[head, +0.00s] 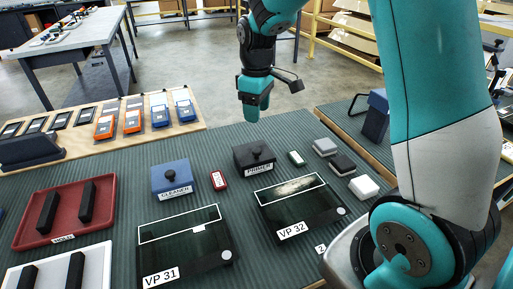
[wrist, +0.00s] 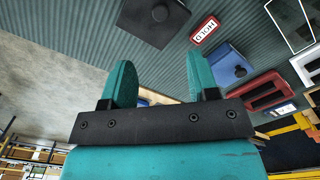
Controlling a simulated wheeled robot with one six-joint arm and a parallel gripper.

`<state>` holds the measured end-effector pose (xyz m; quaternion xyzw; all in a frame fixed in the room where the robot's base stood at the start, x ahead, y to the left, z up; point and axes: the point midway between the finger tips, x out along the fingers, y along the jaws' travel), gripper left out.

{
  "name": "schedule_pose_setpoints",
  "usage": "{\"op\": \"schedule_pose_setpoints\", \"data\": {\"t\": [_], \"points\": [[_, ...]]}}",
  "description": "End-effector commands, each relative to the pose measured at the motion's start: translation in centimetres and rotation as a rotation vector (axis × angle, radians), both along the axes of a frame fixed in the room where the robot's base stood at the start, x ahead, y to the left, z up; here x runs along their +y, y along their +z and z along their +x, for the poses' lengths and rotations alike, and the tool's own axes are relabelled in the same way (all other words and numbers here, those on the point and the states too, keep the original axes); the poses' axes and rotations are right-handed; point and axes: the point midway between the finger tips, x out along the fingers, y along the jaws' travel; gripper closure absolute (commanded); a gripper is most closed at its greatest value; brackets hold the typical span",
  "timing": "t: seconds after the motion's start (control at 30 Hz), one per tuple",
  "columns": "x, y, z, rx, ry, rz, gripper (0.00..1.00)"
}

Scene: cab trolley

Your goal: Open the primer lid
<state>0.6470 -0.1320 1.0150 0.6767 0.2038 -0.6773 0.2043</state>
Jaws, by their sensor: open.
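The black primer box (head: 254,163) stands on the ribbed mat, its label on the front. Its lid with a round black knob (head: 257,149) looks seated on top.
The blue cleaner box (head: 172,179) and a small red HOLD block (head: 218,180) stand left of the primer. Small grey, black and white blocks (head: 342,164) sit to its right. Panels VP 31 (head: 185,255) and VP 32 (head: 300,215) lie in front. A red tray (head: 35,210) is at left.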

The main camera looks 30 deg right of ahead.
Motion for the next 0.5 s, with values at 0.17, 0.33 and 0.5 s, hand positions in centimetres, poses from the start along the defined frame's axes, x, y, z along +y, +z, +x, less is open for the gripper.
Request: {"op": "schedule_pose_setpoints", "data": {"t": [0.17,0.33,0.5], "points": [[0.1,-4.4,-0.2,0.007,0.0,0.001,0.45],[0.1,-8.1,-0.1,0.006,0.0,0.001,0.45],[0.1,-10.9,-0.1,0.003,0.0,0.001,0.45]]}}
